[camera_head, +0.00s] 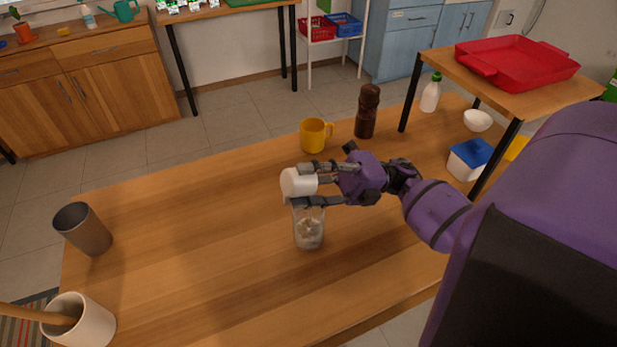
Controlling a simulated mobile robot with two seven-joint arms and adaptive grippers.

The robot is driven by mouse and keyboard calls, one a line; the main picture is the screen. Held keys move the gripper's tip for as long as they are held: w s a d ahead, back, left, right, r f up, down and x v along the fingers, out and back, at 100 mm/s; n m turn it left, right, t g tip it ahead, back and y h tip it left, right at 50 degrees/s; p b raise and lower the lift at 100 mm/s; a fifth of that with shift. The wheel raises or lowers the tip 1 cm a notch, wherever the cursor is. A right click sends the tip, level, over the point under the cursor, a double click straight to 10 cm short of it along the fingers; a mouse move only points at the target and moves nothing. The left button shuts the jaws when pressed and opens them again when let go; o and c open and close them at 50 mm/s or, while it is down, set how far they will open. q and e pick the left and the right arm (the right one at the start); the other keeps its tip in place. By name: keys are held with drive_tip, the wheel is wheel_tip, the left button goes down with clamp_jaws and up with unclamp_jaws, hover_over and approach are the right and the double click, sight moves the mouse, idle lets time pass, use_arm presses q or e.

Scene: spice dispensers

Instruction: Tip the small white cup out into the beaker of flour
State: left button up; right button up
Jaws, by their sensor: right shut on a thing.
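The small white cup (297,182) is held on its side above the table, between the fingers of my right gripper (308,184). One round end of the cup faces left; I cannot tell whether anything is in it. The clear beaker (309,232) stands upright on the table just below the cup, with pale flour in its lower part. The gripper's lower finger and the cup overlap the beaker's rim in the picture, so the gap between them is unclear. My left gripper is not in view.
A yellow mug (314,135) and a dark brown pepper mill (367,111) stand behind the gripper. A grey tumbler (84,229) and a white pot with a wooden handle (88,322) stand at the left. The wooden table (190,250) is bare between them and the beaker.

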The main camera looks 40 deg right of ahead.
drive_tip(key=shift+d+r+y, duration=0.1)
drive_tip(key=shift+r+y, duration=0.3)
drive_tip(key=shift+y, duration=0.1)
idle(0.3)
drive_tip(key=shift+r, duration=0.3)
drive_tip(key=shift+r+t, duration=0.1)
drive_tip(key=shift+t, duration=0.3)
